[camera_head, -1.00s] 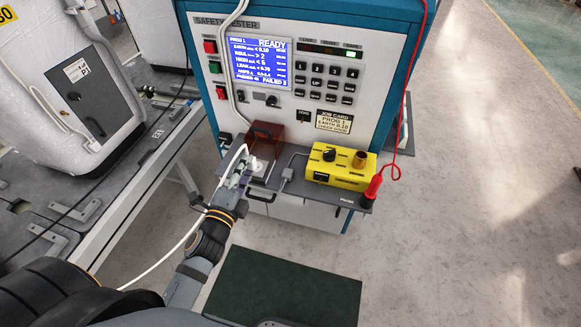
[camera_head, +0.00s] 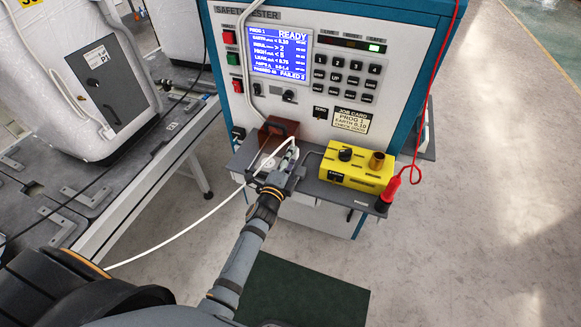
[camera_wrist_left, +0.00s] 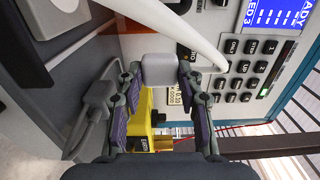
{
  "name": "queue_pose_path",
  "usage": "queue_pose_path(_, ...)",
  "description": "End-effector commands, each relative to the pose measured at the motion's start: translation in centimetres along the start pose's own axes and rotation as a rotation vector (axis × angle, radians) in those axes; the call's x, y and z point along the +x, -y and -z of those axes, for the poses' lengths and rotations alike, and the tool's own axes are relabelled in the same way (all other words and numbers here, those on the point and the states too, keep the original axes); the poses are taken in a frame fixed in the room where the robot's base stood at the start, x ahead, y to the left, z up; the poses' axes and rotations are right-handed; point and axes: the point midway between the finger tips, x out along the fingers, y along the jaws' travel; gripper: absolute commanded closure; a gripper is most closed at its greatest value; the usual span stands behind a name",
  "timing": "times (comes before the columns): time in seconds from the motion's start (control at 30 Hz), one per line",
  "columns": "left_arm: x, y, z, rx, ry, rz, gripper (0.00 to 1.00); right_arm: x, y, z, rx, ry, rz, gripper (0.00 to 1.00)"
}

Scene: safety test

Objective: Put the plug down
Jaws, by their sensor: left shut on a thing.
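My left gripper (camera_head: 284,168) is over the front shelf (camera_head: 318,192) of the safety tester. In the left wrist view its fingers (camera_wrist_left: 163,100) are closed on both sides of a pale grey-white plug (camera_wrist_left: 160,70). In the head view the white cable (camera_head: 190,226) hangs from the gripper toward the lower left. The fingers hide most of the plug there. A brown-red box or cover (camera_head: 281,126) stands just behind the gripper. A white piece (camera_head: 267,163) shows beside the fingers. My right gripper is not in view.
A yellow box (camera_head: 372,176) with a black knob and brass post sits right of the gripper. A red probe (camera_head: 391,186) with a red lead stands at the shelf's right end. The tester panel (camera_head: 318,85) rises behind. A grey bench (camera_head: 50,190) is on the left.

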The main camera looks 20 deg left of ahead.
Motion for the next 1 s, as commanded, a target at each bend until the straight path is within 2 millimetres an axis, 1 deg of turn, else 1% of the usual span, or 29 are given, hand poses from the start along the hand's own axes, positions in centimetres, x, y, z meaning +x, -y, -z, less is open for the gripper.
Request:
queue_pose_path(0.03,-0.1,-2.0,0.0,0.001,0.000,-0.002,1.00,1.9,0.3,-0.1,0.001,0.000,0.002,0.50)
queue_pose_path(0.1,-0.1,-2.5,0.0,0.000,0.000,-0.001,1.00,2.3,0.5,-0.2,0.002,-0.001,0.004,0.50)
queue_pose_path(0.2,-0.1,-2.0,0.0,0.001,0.000,-0.001,1.00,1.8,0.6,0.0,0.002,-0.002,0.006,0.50)
queue_pose_path(0.33,-0.1,-2.0,0.0,0.001,0.000,-0.001,1.00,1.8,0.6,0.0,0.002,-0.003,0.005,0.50)
queue_pose_path(0.73,-0.1,-3.3,0.0,0.001,0.000,-0.001,1.00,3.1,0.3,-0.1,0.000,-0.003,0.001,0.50)
queue_pose_path(0.83,-0.1,-3.2,0.0,0.001,0.000,-0.001,1.00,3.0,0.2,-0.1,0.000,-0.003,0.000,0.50)
queue_pose_path(0.87,-0.1,-3.2,0.0,0.001,0.000,-0.002,0.61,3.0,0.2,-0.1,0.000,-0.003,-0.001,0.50)
queue_pose_path(1.0,-0.1,-3.2,0.0,0.001,0.000,-0.002,0.42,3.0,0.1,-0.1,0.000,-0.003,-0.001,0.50)
